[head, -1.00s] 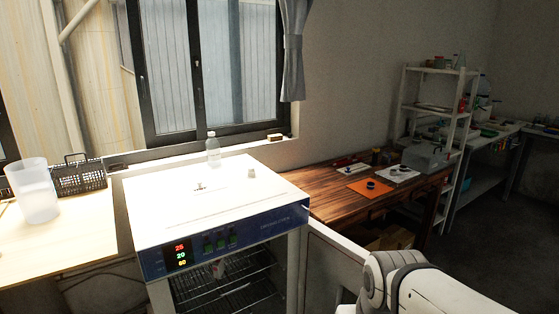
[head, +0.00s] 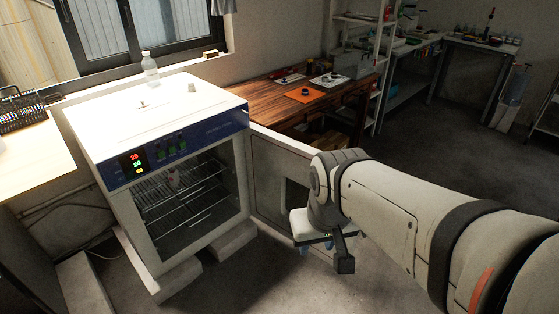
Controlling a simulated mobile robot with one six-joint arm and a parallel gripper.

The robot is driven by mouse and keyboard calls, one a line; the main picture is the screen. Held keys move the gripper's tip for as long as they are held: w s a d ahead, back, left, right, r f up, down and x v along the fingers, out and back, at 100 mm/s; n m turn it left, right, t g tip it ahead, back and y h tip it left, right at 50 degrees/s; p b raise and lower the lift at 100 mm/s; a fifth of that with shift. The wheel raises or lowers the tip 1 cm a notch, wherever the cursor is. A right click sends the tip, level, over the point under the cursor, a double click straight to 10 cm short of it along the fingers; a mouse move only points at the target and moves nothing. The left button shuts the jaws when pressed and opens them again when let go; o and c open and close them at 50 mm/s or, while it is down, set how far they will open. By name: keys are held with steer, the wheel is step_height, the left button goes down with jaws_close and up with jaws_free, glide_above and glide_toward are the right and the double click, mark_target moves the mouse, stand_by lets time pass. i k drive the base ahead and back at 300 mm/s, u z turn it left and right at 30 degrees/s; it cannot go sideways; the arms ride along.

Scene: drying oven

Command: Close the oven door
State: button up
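The drying oven (head: 122,184) is a white cabinet with a blue front panel and lit red, green and yellow digits. Its front is open and shows wire racks (head: 180,192) with a small object on them. The oven door (head: 266,172) stands swung out on the right side of the oven, with a dark window partly hidden by my arm. My gripper (head: 318,246) is beside the door's outer part, below my arm's wrist. Its fingers are small and partly hidden, so I cannot tell whether they are open or touching the door.
A clear bottle (head: 150,68) and a small white knob (head: 192,87) are on top of the oven. A wooden table (head: 262,103) with an orange sheet (head: 304,93) stands behind the door. The floor (head: 290,285) in front looks clear.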

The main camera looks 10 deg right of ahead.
mark_target(273, 158)
steer(key=z, duration=1.85)
steer(key=i, duration=3.6)
steer(key=u, duration=3.95)
